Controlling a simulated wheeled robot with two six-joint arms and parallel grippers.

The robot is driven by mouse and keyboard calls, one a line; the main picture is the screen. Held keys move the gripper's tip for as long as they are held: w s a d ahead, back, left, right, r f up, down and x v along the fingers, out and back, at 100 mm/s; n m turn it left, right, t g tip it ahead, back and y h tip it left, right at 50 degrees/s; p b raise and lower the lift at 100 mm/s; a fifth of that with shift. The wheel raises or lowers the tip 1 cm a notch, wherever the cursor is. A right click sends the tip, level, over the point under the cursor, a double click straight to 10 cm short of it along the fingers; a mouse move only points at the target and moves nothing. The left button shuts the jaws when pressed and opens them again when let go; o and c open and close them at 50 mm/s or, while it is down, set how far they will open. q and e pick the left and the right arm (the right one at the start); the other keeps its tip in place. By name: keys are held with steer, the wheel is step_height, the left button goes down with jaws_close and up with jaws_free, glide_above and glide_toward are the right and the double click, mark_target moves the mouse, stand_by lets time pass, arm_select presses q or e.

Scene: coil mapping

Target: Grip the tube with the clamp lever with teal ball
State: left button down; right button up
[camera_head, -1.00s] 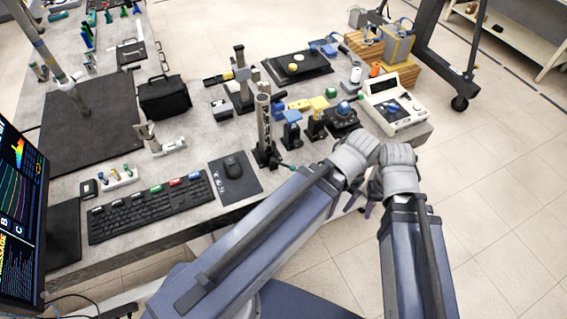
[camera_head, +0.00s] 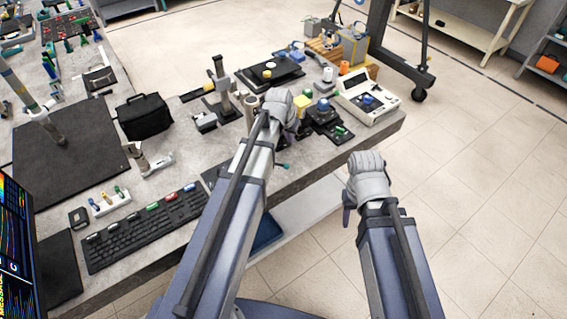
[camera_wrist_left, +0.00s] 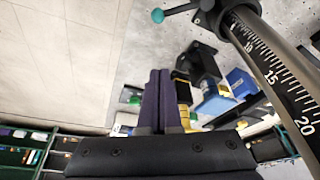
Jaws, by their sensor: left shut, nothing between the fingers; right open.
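The clamp lever with the teal ball (camera_wrist_left: 158,15) shows at the top of the left wrist view, joined to a black clamp around a dark tube with a white scale (camera_wrist_left: 268,58). In the head view the teal ball (camera_head: 283,166) sticks out beside my left forearm, and only the top of the tube (camera_head: 250,102) shows behind my arm. My left gripper (camera_head: 293,137) is shut and empty beside the tube; its purple fingers (camera_wrist_left: 157,100) lie together below the lever, apart from it. My right gripper (camera_head: 346,218) is open off the table's front edge; its fingers are mostly hidden.
Close by stand small mounts with a yellow top (camera_head: 303,104) and a blue ball (camera_head: 322,104). A white meter box (camera_head: 367,98) is at the table's right end. A keyboard (camera_head: 145,229) lies at left. Floor is free right of the table.

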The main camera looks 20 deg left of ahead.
mark_target(277, 164)
arm_select(q)
steer(key=shift+a, duration=0.1)
stand_by(0.3)
steer(key=b+x, duration=1)
steer(key=x, duration=0.1)
steer(key=s, duration=0.3)
steer(key=shift+s+a+r, duration=0.1)
steer(key=shift+s+a, duration=0.05)
steer(key=shift+a, duration=0.1)
steer(key=shift+s+a, duration=0.1)
steer(key=shift+s, duration=0.4)
steer(key=shift+w, duration=0.1)
